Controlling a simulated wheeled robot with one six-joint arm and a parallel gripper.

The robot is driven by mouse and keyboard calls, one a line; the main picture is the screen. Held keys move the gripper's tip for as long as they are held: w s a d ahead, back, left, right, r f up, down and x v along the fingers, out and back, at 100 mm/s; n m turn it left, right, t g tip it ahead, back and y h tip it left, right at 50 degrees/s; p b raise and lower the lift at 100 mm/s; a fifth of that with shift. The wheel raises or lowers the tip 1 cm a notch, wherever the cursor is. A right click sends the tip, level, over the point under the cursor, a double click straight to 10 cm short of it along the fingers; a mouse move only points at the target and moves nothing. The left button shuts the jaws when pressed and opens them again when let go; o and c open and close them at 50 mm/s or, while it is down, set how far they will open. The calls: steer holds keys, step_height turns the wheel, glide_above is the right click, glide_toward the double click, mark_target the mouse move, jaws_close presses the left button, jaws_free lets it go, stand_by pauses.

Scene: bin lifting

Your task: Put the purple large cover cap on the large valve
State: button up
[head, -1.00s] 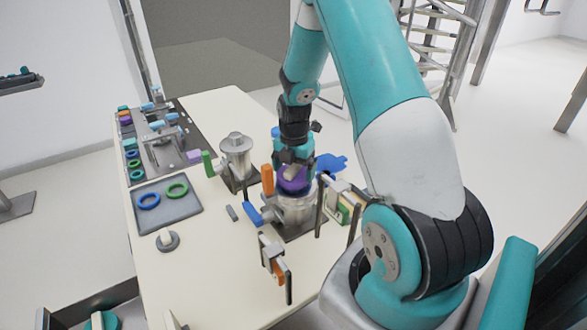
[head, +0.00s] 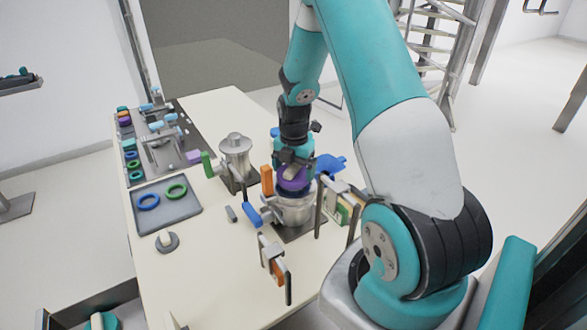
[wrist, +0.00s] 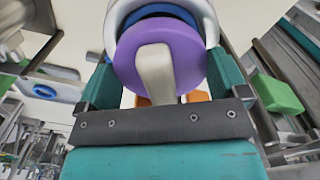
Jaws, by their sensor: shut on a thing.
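The purple large cover cap (head: 293,183) is held by my gripper (head: 293,172) right over the large valve (head: 296,208), a silver cylindrical body on a dark base plate. In the wrist view the purple cap (wrist: 187,54) shows as a disc with a pale grey handle (wrist: 156,72), between the teal fingers of my gripper (wrist: 163,78). A blue ring and a white rim show just behind the cap there. In the head view I cannot tell whether the cap touches the valve's top.
Orange (head: 267,180) and blue (head: 252,215) handles stand close by the large valve. Upright metal brackets (head: 272,262) stand in front and right. A grey tray (head: 148,218) holds blue and green rings.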

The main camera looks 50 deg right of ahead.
mark_target(294, 165)
steer(key=shift+f+b, duration=0.6)
steer(key=shift+f, duration=0.45)
stand_by(2.5)
steer(key=o, duration=0.5)
steer(key=shift+r+p, duration=2.5)
steer(key=shift+r, duration=0.75)
